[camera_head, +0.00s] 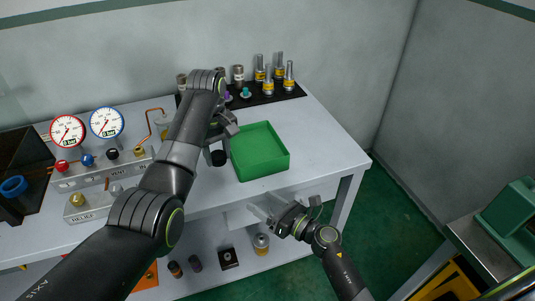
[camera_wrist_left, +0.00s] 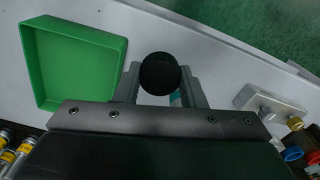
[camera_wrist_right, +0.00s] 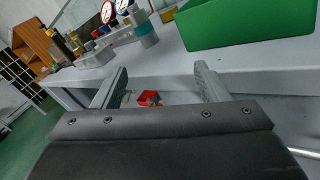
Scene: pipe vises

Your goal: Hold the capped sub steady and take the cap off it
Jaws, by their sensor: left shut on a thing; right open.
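My left gripper (camera_head: 216,144) is shut on the capped sub (camera_head: 218,158), holding it above the table front, left of the green tray. In the left wrist view the sub's round black end (camera_wrist_left: 159,73) shows between the fingers, with a bit of teal below it. Which end carries the cap I cannot tell. My right gripper (camera_head: 268,212) is open and empty, off the table's front edge and lower right of the sub. In the right wrist view its fingers (camera_wrist_right: 160,85) stand wide apart with nothing between them.
The green tray (camera_head: 262,148) is empty on the table. A gauge panel (camera_head: 105,170) with coloured knobs stands at the left. A dark rack (camera_head: 262,97) of several fittings is at the back. A lower shelf holds small parts. The table's right end is clear.

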